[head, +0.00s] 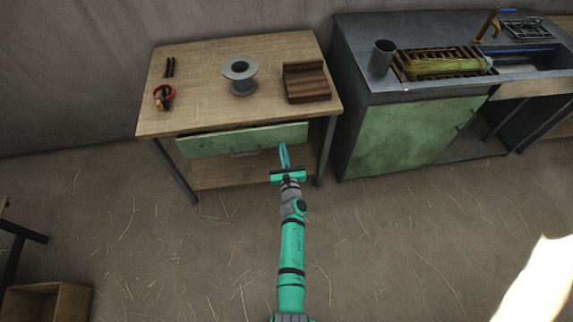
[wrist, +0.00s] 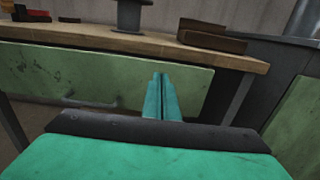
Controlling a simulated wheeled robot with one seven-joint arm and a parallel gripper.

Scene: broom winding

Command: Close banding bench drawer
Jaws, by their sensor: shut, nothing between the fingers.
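The banding bench (head: 205,62) is a wooden table with dark legs. Its green drawer (head: 215,143) sits under the top, and its front stands a little out from the bench edge. A grey handle (head: 244,153) is on the lower part of the drawer front. My gripper (head: 284,146) is shut and empty, at the right part of the drawer front. In the wrist view the closed fingers (wrist: 157,80) point at the green drawer front (wrist: 70,72), right of the handle (wrist: 90,102). I cannot tell whether the fingertips touch it.
On the bench top are a metal spool (head: 240,75), a wooden block (head: 306,82), red-handled snips (head: 162,96) and dark rods (head: 170,67). A second bench (head: 400,138) with a broom head (head: 440,66) stands close on the right. The floor in front is clear.

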